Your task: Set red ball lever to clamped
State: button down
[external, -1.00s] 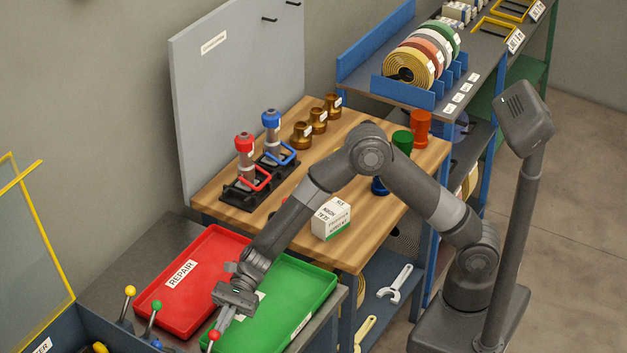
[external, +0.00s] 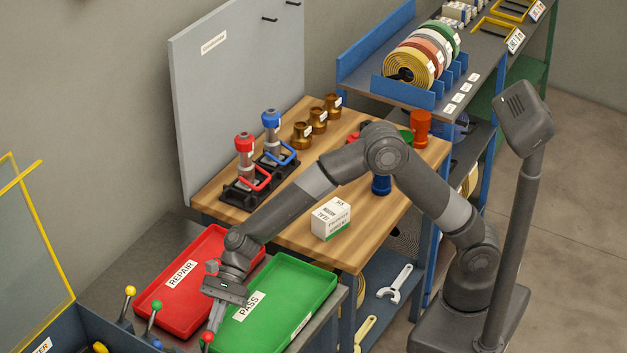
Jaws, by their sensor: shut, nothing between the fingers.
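The red ball lever (external: 207,338) stands at the bottom of the external view, in front of the green tray, with only its red ball and a little below it showing. My gripper (external: 211,328) points down at it with its fingers shut. The fingertips are at or touching the red ball; I cannot tell if there is contact. The lever's lower shaft and base are cut off by the picture's edge, so its clamp is hidden.
A yellow ball lever (external: 130,292) and a green ball lever (external: 156,306) stand to the left. The red REPAIR tray (external: 160,318) and green PASS tray (external: 318,284) lie under my arm. A white box (external: 331,219) sits on the wooden bench (external: 283,236).

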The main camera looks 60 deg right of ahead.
jog(key=a+r+h, duration=0.1)
jog(key=a, duration=0.1)
jog(key=a+r+h, duration=0.1)
jog(key=h, duration=0.1)
jog(key=shift+a+r+h, duration=0.15)
jog(key=shift+a+h, duration=0.15)
jog(key=shift+a, duration=0.05)
jog(key=a+h, duration=0.2)
jog(key=a, duration=0.7)
jog(key=shift+r+h, duration=0.15)
jog(key=shift+h, duration=0.15)
notch_tip(320, 180, up, 12)
jog(key=w+d, duration=0.2)
jog(key=shift+d+r, duration=0.2)
jog(key=shift+r, duration=0.05)
dwell(0.5)
